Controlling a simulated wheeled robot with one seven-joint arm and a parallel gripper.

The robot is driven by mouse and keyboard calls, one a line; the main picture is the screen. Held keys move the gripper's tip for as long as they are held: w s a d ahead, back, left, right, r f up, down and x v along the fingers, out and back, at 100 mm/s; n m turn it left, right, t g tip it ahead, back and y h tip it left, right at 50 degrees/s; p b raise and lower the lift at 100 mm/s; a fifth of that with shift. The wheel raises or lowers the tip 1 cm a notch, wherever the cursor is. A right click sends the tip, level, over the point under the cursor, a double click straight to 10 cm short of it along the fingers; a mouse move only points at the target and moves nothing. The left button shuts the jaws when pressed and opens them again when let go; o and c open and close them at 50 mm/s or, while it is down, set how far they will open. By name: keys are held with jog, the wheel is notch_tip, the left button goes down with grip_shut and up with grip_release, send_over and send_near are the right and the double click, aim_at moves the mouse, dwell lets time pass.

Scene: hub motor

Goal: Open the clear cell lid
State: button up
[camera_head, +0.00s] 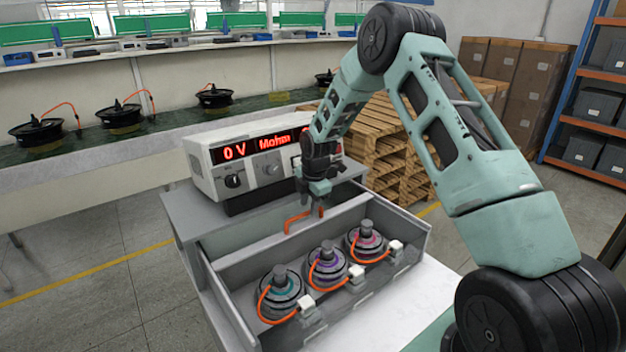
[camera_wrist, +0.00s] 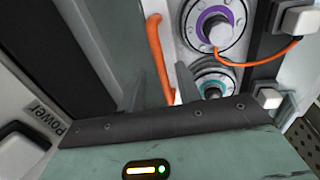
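An orange bar handle (camera_head: 298,217) stands at the back edge of the grey cell (camera_head: 226,262). The clear lid itself is hard to make out; I cannot tell its edges. My gripper (camera_head: 316,203) points down at the right end of the handle. In the wrist view my gripper (camera_wrist: 160,84) has its two dark fingers apart, with the orange handle (camera_wrist: 158,50) showing between them. I cannot tell whether the fingers touch it or how far below it lies. The handle's lower end is hidden behind my gripper body in the wrist view.
Three hub motors (camera_head: 327,267) with orange cables and white connectors sit in the cell. A meter (camera_head: 257,162) with a red display stands just behind, close to my gripper. Pallets (camera_head: 388,150) are stacked beyond; a bench with more motors stands back left.

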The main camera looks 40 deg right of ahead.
jog(key=s+r+b, duration=0.2)
jog(key=s+r, duration=0.1)
jog(key=r, duration=1.2)
jog(key=shift+r+b, duration=0.2)
jog(key=shift+b, duration=0.2)
